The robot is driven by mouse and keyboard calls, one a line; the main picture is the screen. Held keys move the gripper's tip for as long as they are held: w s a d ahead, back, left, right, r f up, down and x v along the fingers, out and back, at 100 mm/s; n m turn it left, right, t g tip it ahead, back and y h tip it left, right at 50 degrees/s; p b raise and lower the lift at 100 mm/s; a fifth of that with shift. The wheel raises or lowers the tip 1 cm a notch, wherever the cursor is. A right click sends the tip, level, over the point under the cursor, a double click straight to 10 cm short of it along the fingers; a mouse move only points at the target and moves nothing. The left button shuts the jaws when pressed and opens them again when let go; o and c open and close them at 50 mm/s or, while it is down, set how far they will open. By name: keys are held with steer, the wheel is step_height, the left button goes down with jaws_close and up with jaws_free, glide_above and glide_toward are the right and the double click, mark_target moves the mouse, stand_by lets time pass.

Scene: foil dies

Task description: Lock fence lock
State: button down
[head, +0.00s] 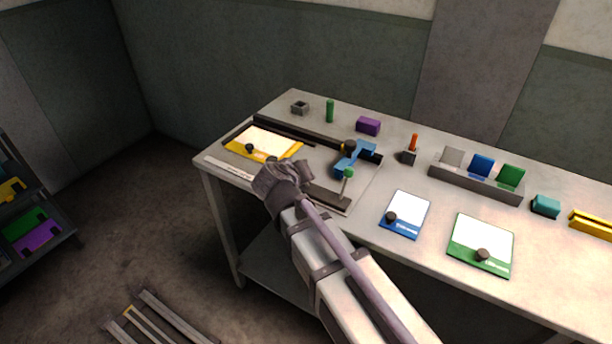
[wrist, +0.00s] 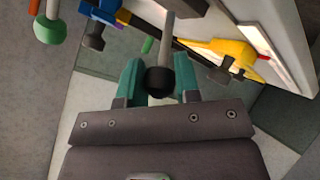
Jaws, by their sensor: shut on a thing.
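My gripper (wrist: 160,82) has its two teal fingers on either side of a black ball knob in the wrist view and is shut on it. The knob (wrist: 160,81) tops a thin grey lever (wrist: 168,35), which looks like the fence lock. In the head view my gripper (head: 278,176) is low over the left part of the bench, at the front of the dark press bed; its fingertips are mostly hidden there. A second lever with a green ball (head: 348,173) stands to its right, and this green ball (wrist: 49,29) shows at the wrist view's upper left.
A yellow-framed plate (head: 264,140) lies just behind my gripper. A blue clamp piece (head: 354,158) is to the right. Blue (head: 405,214) and green (head: 481,243) framed plates lie farther right. A grey rack (head: 476,188) holds several coloured pieces. Bare bench lies between them.

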steer(key=c, duration=0.8)
jaws_free()
steer(key=p+v, duration=0.6)
steer(key=v, duration=0.4)
steer(key=shift+s+a+r, duration=0.1)
steer(key=shift+s+r, duration=0.15)
steer(key=shift+s, duration=0.05)
